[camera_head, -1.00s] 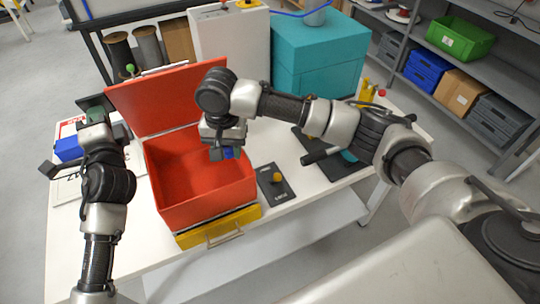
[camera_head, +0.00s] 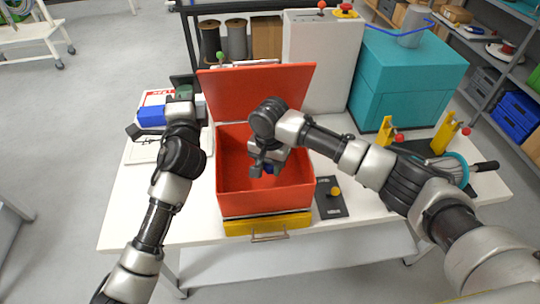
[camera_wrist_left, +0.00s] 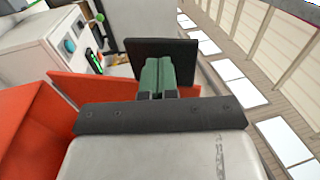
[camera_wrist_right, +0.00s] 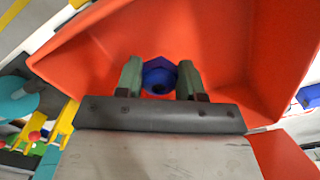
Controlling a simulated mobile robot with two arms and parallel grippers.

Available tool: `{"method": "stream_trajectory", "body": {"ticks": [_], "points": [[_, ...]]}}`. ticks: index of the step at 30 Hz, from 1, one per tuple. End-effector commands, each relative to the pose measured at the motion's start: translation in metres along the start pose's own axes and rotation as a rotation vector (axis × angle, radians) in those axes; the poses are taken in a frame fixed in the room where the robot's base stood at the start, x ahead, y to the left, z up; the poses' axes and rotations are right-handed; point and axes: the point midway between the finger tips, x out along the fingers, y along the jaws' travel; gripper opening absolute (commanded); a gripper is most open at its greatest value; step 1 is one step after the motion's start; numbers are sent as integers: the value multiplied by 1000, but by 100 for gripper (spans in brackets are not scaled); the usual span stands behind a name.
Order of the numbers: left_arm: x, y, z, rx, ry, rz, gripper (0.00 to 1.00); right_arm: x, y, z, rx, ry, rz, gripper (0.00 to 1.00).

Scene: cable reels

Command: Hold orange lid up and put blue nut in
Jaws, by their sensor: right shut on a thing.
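The orange-red box (camera_head: 233,188) stands on the white table, its lid (camera_head: 240,92) raised and leaning back at the rear. My left gripper (camera_head: 183,92) is beside the lid's left edge. In the left wrist view its fingers (camera_wrist_left: 158,76) are together with nothing seen between them, and the lid (camera_wrist_left: 95,88) lies to their left; contact is unclear. My right gripper (camera_head: 266,170) is over the box opening, shut on the blue nut (camera_wrist_right: 158,76). The red box interior (camera_wrist_right: 215,40) lies beyond the nut in the right wrist view.
A yellow drawer (camera_head: 268,224) is under the box. A dark plate with a yellow knob (camera_head: 335,191) lies right of it. A blue block (camera_head: 151,116) is at left. Yellow stands (camera_head: 446,132) and a teal reel (camera_head: 456,170) are at right. A teal cabinet (camera_head: 400,85) stands behind.

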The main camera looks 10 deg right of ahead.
Motion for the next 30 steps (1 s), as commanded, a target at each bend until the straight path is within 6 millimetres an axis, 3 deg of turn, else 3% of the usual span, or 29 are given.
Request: {"method": "stream_trajectory", "body": {"ticks": [16,30], "points": [[0,0,0,0,-1,-1,0,62,0,1,0,-1,1,16],[0,0,0,0,-1,-1,0,73,0,0,0,0,0,16]]}}
